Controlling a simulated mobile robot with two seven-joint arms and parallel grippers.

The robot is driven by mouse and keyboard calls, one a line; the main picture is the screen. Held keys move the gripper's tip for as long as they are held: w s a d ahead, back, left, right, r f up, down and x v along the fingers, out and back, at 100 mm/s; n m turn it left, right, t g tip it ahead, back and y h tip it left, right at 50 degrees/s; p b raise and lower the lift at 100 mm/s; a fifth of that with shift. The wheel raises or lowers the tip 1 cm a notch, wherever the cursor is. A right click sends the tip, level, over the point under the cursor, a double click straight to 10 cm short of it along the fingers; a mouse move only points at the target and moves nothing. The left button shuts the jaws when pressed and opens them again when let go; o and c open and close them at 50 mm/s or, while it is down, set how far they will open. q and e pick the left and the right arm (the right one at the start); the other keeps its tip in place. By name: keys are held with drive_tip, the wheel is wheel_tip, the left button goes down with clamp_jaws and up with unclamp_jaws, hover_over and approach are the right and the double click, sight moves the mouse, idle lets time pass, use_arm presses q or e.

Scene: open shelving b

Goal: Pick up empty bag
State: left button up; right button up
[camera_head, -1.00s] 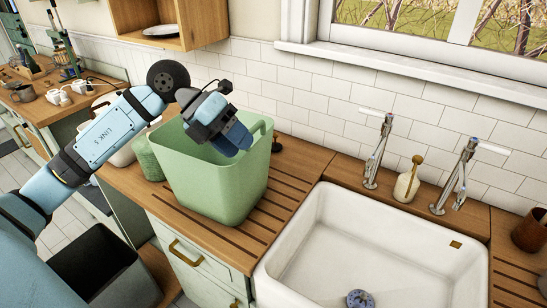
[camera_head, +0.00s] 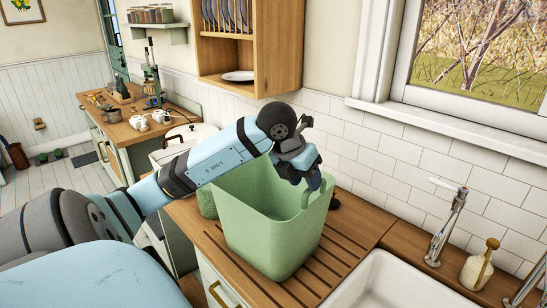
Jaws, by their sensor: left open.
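No empty bag can be made out for certain in the head view. A large green bin (camera_head: 262,228) stands upright on the wooden counter beside the sink. My left gripper (camera_head: 308,180) is open, over the bin's right rim close to its raised handle loop. Its fingers point down and hide part of that rim. I see nothing between the fingers. The bin's inner wall shows, but its floor is hidden. My right gripper is outside the view.
The white sink (camera_head: 395,285) and a tap (camera_head: 450,222) lie to the right, with a soap bottle (camera_head: 478,264). A wooden plate rack (camera_head: 248,50) hangs above. A cluttered side counter (camera_head: 135,125) stands at the back left.

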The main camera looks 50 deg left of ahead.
use_arm(q)
drive_tip(key=x, duration=0.2)
drive_tip(key=p+x, duration=0.1)
drive_tip(key=x, duration=0.1)
drive_tip(key=shift+w+a+f, duration=0.15)
drive_tip(key=shift+w+f, duration=0.05)
drive_tip(key=shift+f, duration=0.05)
drive_tip(key=shift+c, duration=0.2)
clamp_jaws()
drive_tip(key=shift+r, duration=0.1)
